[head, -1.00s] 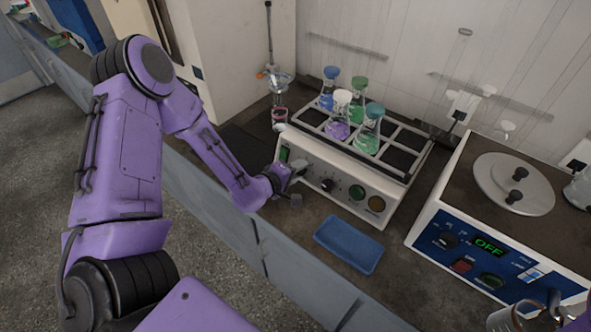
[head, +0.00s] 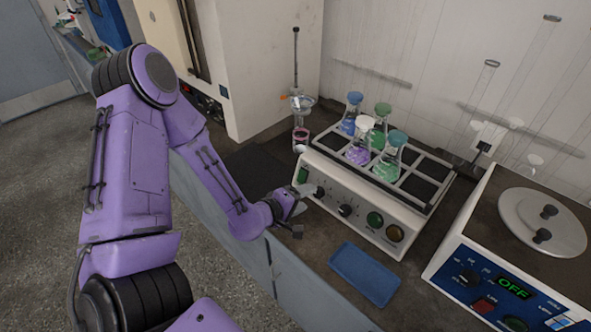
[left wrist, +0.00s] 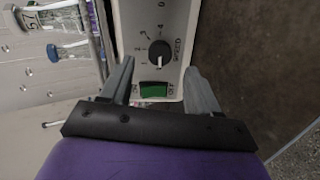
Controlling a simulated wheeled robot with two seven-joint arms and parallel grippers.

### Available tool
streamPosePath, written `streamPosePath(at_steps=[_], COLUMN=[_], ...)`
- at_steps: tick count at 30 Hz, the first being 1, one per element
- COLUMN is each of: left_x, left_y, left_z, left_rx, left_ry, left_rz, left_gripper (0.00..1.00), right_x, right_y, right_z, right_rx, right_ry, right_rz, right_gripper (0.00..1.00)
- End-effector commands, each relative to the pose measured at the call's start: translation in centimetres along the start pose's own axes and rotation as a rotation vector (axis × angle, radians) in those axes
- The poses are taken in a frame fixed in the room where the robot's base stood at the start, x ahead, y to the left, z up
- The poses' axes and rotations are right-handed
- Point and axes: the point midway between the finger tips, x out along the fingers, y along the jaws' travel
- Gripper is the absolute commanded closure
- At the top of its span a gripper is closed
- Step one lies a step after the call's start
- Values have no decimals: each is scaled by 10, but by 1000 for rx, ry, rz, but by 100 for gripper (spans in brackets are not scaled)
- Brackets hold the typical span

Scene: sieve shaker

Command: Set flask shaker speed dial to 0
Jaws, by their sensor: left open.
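The flask shaker (head: 335,222) is a cream box with a flask rack on top and controls on its front panel. Its black speed dial (left wrist: 159,53) shows in the left wrist view, with numbers around it and the word SPEED beside it. I cannot read its setting surely. A green switch (left wrist: 155,89) sits below the dial in that view. My left gripper (head: 301,209) is at the left end of the panel. In the left wrist view its open fingers (left wrist: 158,72) stand on either side of the dial's near edge, with nothing held. My right gripper is out of view.
Several stoppered flasks (head: 387,160) stand in the rack. A blue tray (head: 364,273) lies in front of the shaker. A blue-panelled device (head: 490,285) reading OFF is at the right. A glass vessel on a stand (head: 300,135) is behind the shaker's left end.

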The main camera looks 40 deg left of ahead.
Motion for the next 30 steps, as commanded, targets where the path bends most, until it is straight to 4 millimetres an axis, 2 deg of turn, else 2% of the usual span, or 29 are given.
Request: streamPosePath(at_steps=[3,9,30], left_x=[-27,-49,-49], left_y=[1,0,0], left_z=[0,0,1], left_rx=[-2,-1,0], left_ry=[1,0,-3], left_rz=[1,0,-1], left_gripper=[39,39,39], right_x=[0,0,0], right_y=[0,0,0], right_z=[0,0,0], right_rx=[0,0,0], right_ry=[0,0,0], right_rz=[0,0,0], right_gripper=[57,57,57])
